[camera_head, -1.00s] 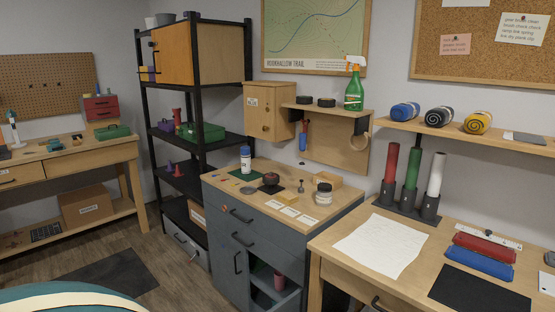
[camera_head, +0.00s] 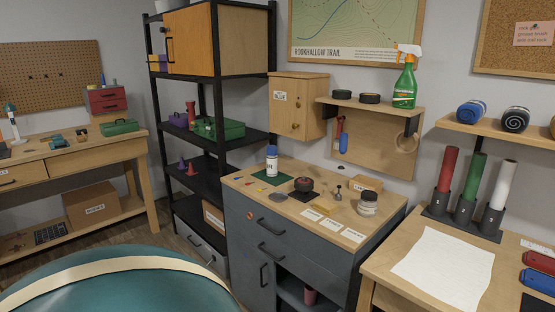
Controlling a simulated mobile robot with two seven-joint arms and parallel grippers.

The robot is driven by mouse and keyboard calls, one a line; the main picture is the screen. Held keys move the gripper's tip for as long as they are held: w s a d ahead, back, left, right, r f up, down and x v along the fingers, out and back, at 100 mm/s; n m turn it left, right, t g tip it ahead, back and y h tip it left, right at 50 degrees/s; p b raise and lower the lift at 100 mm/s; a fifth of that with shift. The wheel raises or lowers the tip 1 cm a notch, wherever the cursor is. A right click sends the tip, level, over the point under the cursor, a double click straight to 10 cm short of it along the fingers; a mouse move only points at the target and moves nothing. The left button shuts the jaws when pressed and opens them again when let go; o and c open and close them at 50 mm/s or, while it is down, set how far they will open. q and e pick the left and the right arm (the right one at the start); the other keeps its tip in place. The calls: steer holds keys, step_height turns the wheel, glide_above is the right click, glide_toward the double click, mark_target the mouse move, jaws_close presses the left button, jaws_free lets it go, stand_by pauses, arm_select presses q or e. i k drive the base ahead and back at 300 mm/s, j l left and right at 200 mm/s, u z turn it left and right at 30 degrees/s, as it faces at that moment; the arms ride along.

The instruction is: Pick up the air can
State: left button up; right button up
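The air can appears to be the white can with a blue top (camera_head: 271,160). It stands upright at the back left of the wooden top of the grey drawer cabinet (camera_head: 262,176). Its lettering is too small to read for certain. Neither of my grippers is in view, and nothing is touching the can.
A black shelf rack (camera_head: 205,95) stands left, a workbench with white paper (camera_head: 443,268) right. A large teal rounded shape, which I cannot identify, fills the lower left.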

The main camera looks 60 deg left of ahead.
mark_target(272, 150)
steer(key=j+z, duration=0.1)
steer(key=j, duration=0.65)
steer(key=k+j, duration=0.1)
steer(key=j, duration=0.6)
steer(key=k+j+z, duration=0.15)
steer(key=j, duration=0.6)
steer(key=i, duration=0.05)
